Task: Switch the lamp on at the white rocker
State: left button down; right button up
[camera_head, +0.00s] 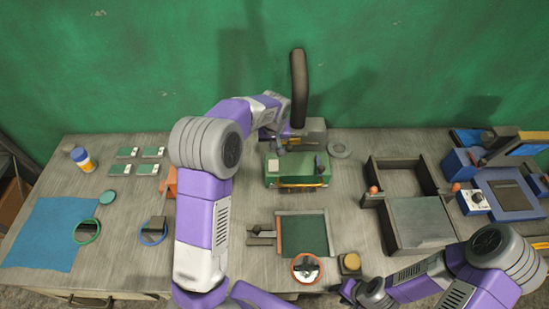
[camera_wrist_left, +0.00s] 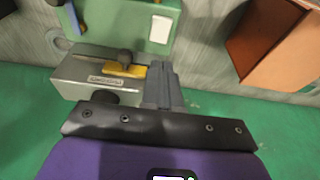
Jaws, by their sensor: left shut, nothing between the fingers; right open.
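A green box (camera_head: 297,172) stands at the back middle of the bench; it also shows in the left wrist view (camera_wrist_left: 118,20). In that wrist view a small white plate with a faint mark (camera_wrist_left: 160,29) sits on its face and looks like the white rocker. I cannot tell its position. My left gripper (camera_head: 288,140) is at the box's far side in the head view. In the wrist view its fingers (camera_wrist_left: 160,85) are shut and empty, beside a grey block with a yellow part (camera_wrist_left: 118,70), apart from the white plate. My right gripper (camera_head: 347,290) is open at the front. I cannot make out a lit lamp.
A dark upright post (camera_head: 298,80) rises behind the green box. A grey open tray (camera_head: 386,235) and blue devices (camera_head: 465,165) stand at right. A blue cloth (camera_head: 45,235) and several green boards (camera_head: 150,152) lie at left. A green wall (camera_head: 120,60) closes the back.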

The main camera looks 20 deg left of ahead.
pick_arm(q)
jog(key=p, duration=0.2)
send_near(274, 168)
jog(key=x, duration=0.5)
jog(key=shift+w+a, duration=0.25)
jog(key=shift+w, duration=0.15)
jog(key=shift+f, duration=0.55)
jog(key=f+b, duration=0.1)
jog(key=b, duration=0.1)
jog(key=shift+s+d+f+b, duration=0.15)
jog(key=shift+s+f+b, duration=0.05)
jog(key=shift+b, duration=0.2)
jog(key=shift+s+r, duration=0.1)
jog(key=shift+r, duration=0.15)
jog(key=shift+w, duration=0.2)
jog(key=shift+w+a+r, duration=0.3)
jog(key=shift+w+a, duration=0.05)
jog(key=shift+w, duration=0.15)
